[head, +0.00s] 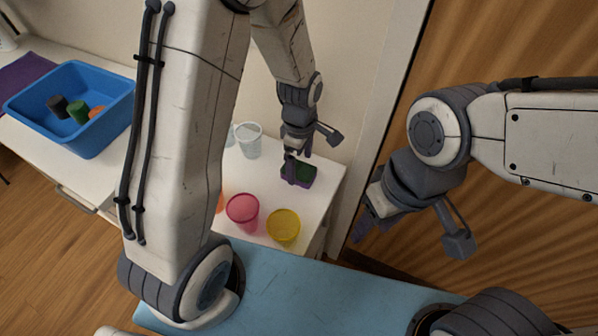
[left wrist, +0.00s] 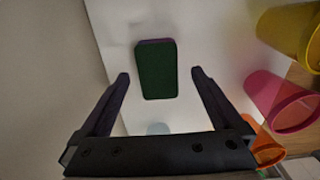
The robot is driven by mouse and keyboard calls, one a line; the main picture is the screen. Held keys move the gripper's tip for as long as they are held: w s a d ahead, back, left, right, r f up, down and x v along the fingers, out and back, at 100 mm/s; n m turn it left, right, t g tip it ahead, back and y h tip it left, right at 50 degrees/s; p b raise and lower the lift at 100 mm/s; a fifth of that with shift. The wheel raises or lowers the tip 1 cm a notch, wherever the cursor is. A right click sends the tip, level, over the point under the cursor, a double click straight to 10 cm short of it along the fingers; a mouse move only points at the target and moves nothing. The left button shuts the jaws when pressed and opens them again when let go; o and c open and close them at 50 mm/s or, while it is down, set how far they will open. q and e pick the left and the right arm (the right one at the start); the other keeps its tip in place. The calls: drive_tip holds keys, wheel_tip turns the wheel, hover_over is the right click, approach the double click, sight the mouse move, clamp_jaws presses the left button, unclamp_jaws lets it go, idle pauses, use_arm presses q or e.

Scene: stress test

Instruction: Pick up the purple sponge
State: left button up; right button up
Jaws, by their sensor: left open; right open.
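The purple sponge (head: 302,175) lies on the white tabletop near its back right, with a dark green face on top. In the left wrist view the sponge (left wrist: 156,70) shows its green face, with a purple edge at the far end. My left gripper (head: 296,165) is open just above and beside it. In the left wrist view the fingers of my left gripper (left wrist: 160,80) stand apart on either side of the sponge's near end, not visibly touching it. My right gripper (head: 366,222) hangs to the right of the table, away from the sponge; its fingers are partly hidden.
A pink cup (head: 243,211) and a yellow cup (head: 283,228) stand in front of the sponge. A clear cup (head: 248,140) is to its left, and an orange cup (left wrist: 268,152) is partly hidden. A blue bin (head: 100,133) with several objects stands far left. A wall rises close behind.

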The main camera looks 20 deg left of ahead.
sight(301, 170)
use_arm(q)
wheel_tip(301, 170, down, 4)
drive_tip(key=shift+w+d+r, duration=0.1)
drive_tip(key=shift+r, duration=0.05)
drive_tip(key=c, duration=1.3)
drive_tip(key=shift+c, duration=0.2)
drive_tip(key=shift+r, duration=0.1)
drive_tip(key=shift+r, duration=0.45)
drive_tip(key=r, duration=0.2)
drive_tip(key=d+r, duration=0.1)
drive_tip(key=shift+s+r, duration=0.35)
drive_tip(key=shift+r, duration=0.05)
drive_tip(key=s+d+r, duration=0.6)
drive_tip(key=s+d, duration=0.1)
drive_tip(key=shift+d, duration=0.3)
